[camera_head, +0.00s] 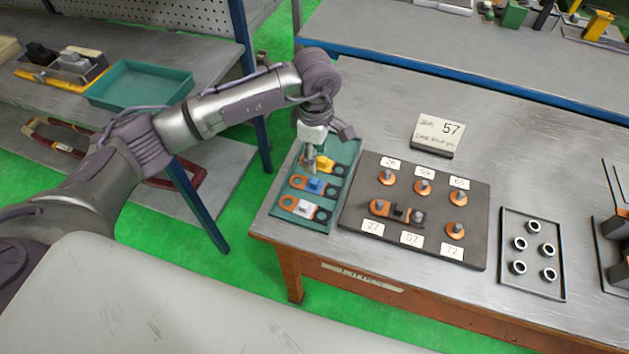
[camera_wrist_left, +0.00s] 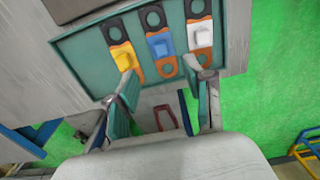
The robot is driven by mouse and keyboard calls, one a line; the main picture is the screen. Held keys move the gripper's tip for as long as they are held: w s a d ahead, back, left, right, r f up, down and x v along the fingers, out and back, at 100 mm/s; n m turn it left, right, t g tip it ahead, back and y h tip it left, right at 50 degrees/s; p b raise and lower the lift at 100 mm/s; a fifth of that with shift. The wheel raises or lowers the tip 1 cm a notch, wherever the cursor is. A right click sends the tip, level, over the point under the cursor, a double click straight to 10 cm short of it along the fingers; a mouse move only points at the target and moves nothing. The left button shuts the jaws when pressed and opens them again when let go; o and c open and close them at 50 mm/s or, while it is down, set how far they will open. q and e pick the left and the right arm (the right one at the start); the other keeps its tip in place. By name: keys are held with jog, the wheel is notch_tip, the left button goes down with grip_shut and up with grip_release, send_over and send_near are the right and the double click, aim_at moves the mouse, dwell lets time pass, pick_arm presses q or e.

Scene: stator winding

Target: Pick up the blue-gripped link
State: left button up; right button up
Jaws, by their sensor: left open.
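The blue-gripped link (camera_head: 316,185) lies in the teal tray (camera_head: 274,210) on the table, between the yellow-gripped link (camera_head: 326,164) and the white-gripped link (camera_head: 303,207). In the left wrist view the blue-gripped link (camera_wrist_left: 161,46) is the middle one of three, with the yellow-gripped link (camera_wrist_left: 124,57) to its left and the white-gripped link (camera_wrist_left: 200,38) to its right. My left gripper (camera_wrist_left: 166,90) is open and empty. Its fingers point toward the tray edge. In the head view the left gripper (camera_head: 310,168) hangs over the tray. My right gripper is in neither view.
A dark board (camera_head: 473,190) with pegs, orange link ends and number labels stands right of the tray. A tray of rings (camera_head: 507,277) is further right. Shelves with a teal bin (camera_head: 137,83) stand at the left.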

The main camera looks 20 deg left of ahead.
aim_at(314, 181)
pick_arm(q)
notch_tip(314, 181, down, 3)
jog(key=shift+f+p, duration=0.15)
jog(key=shift+p, duration=0.15)
notch_tip(314, 181, down, 5)
jog(key=p, duration=0.2)
jog(key=shift+s+p, duration=0.15)
jog(key=shift+p, duration=0.25)
jog(key=shift+f, duration=0.25)
grip_shut()
